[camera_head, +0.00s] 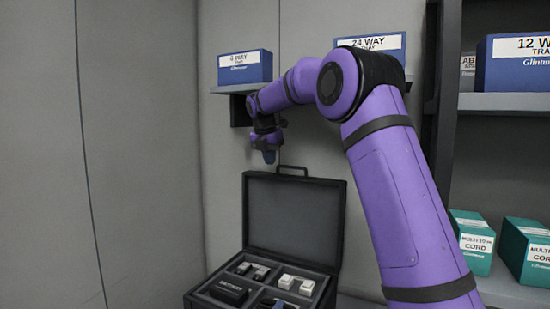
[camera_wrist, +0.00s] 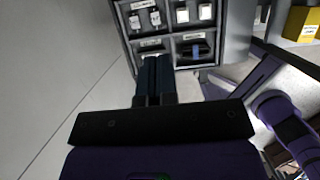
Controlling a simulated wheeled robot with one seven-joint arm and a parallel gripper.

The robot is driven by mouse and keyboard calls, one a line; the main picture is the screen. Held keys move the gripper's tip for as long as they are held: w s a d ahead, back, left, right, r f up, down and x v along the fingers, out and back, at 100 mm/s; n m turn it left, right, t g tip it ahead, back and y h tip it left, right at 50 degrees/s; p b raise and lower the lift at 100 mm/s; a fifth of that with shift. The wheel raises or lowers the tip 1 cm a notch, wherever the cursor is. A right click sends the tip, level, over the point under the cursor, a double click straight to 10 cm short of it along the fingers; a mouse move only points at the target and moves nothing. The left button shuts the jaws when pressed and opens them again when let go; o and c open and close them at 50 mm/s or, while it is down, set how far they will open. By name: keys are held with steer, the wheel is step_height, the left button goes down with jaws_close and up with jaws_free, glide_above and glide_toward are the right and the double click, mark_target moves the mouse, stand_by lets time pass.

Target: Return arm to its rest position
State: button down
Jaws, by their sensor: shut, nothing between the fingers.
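My purple arm reaches from the right side of the head view up and over to the left. My gripper (camera_head: 269,156) hangs at its end, pointing down, in front of the upper edge of the open case lid (camera_head: 290,218). In the wrist view my gripper's two dark fingers (camera_wrist: 156,62) are together with nothing between them. They overlap the near edge of the open black case in that picture. The case (camera_head: 207,301) also shows in the wrist view (camera_wrist: 122,34), with small items in its compartments.
Blue boxes stand on the wall shelf, one at left (camera_head: 245,67) and one behind my arm (camera_head: 370,44). Another blue box (camera_head: 513,62) and teal cord boxes (camera_head: 473,242) stand on the right shelves. A yellow box (camera_wrist: 302,24) shows in the wrist view. The left wall side is clear.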

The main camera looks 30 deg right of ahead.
steer(key=s+a+r+m+t, duration=0.1)
steer(key=s+a+m, duration=0.25)
steer(key=s, duration=0.45)
steer(key=s+a+r+m+y, duration=0.15)
steer(key=s+m, duration=0.25)
steer(key=s, duration=0.4)
steer(key=s+a+r+m+t, duration=0.1)
steer(key=s+a+r+m, duration=0.2)
steer(key=s, duration=0.5)
steer(key=s+a+f+m, duration=0.1)
steer(key=s+f+m, duration=0.3)
steer(key=s, duration=0.3)
steer(key=s+a+f+m+y, duration=0.1)
steer(key=s+f+m, duration=0.3)
steer(key=s, duration=0.4)
steer(key=s+a+f+m+t, duration=0.1)
steer(key=s+a+f+m, duration=0.1)
steer(key=s+f+m, duration=0.2)
steer(key=s+m, duration=0.2)
steer(key=s, duration=0.2)
steer(key=shift+a+f+y, duration=0.15)
steer(key=shift+f+y, duration=0.1)
steer(key=shift+y, duration=0.1)
